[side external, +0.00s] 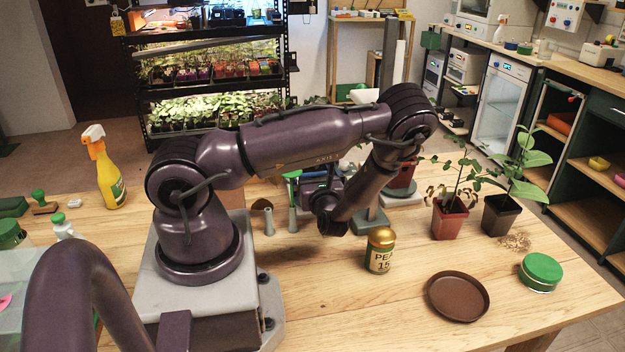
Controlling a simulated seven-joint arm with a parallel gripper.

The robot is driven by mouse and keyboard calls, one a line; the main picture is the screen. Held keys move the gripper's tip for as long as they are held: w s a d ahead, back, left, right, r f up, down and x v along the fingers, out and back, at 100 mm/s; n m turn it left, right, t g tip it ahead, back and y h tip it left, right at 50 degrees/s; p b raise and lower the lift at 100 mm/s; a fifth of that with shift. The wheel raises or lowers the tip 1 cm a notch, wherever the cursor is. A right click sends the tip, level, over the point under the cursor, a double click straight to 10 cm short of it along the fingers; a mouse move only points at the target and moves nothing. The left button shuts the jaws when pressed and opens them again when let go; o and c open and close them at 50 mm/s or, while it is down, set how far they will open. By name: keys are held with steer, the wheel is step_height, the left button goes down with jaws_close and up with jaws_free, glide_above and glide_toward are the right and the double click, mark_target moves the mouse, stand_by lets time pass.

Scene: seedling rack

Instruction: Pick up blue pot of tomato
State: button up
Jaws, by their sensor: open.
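I do not see a blue pot on the bench; it may be hidden behind my arm. A reddish-brown square pot (450,218) with a thin, leafy plant, some leaves brownish, stands at the right. A black pot (502,215) with broad green leaves stands just right of it. Another red pot (402,180) is partly hidden behind my forearm. My gripper (318,184) is at mid-bench behind my wrist, left of these pots and apart from them. Its fingertips are mostly hidden, and I see nothing held in it.
A gold-lidded "PEA" tin (380,252) stands in front of my wrist. A brown saucer (458,297) and a green-lidded jar (541,272) are at front right. A green-handled tool (293,203) stands behind. A yellow spray bottle (106,170) is at left. The front middle is clear.

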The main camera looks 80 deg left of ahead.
steer(key=shift+a, duration=1.1)
steer(key=c, duration=0.9)
